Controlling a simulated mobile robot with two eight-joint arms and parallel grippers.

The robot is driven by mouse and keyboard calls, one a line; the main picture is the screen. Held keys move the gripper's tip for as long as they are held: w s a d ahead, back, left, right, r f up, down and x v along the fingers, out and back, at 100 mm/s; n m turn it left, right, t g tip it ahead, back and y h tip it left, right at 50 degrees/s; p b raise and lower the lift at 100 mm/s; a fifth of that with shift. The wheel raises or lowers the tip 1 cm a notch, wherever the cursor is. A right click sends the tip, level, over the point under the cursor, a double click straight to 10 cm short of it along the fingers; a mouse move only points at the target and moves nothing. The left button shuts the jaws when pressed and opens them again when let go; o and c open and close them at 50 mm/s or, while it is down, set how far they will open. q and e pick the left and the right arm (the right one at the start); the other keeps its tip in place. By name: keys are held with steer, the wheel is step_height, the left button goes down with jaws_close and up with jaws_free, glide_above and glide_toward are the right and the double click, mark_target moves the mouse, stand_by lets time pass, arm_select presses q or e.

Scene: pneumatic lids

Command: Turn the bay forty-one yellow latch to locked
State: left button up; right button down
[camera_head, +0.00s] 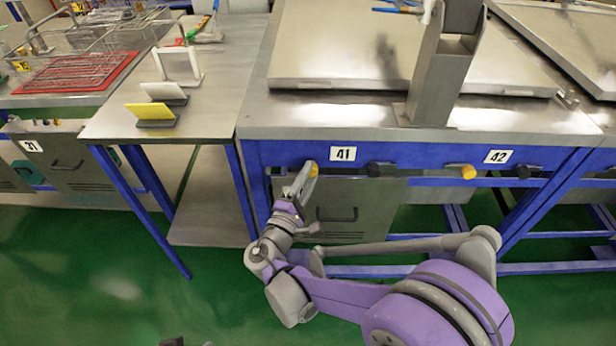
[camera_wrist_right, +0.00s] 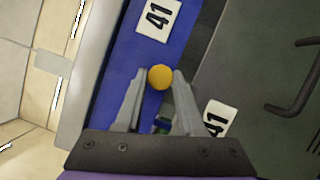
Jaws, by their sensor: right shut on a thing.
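The yellow latch (camera_head: 314,169) of bay forty-one sits on the blue front rail, just left of the white 41 label (camera_head: 343,154). In the right wrist view its round yellow end (camera_wrist_right: 161,77) lies between my fingertips. My right gripper (camera_head: 305,177) reaches up to the rail and is shut on this latch; the fingers hide part of it, so its exact angle is hard to read. Only a small dark piece, perhaps of my left gripper, shows at the bottom edge of the head view.
A black knob (camera_head: 381,169) sits right of the 41 label. Another yellow latch (camera_head: 461,171) sits left of the 42 label (camera_head: 497,156). A grey panel with a handle (camera_head: 338,214) hangs below the rail. A side table (camera_head: 215,95) stands at left.

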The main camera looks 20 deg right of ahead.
stand_by(0.3)
steer(key=c, duration=0.5)
jaws_free()
steer(key=v, duration=1)
steer(key=shift+s+a+f+p, duration=0.1)
steer(key=shift+s+a+p, duration=0.05)
steer(key=shift+s+p, duration=0.2)
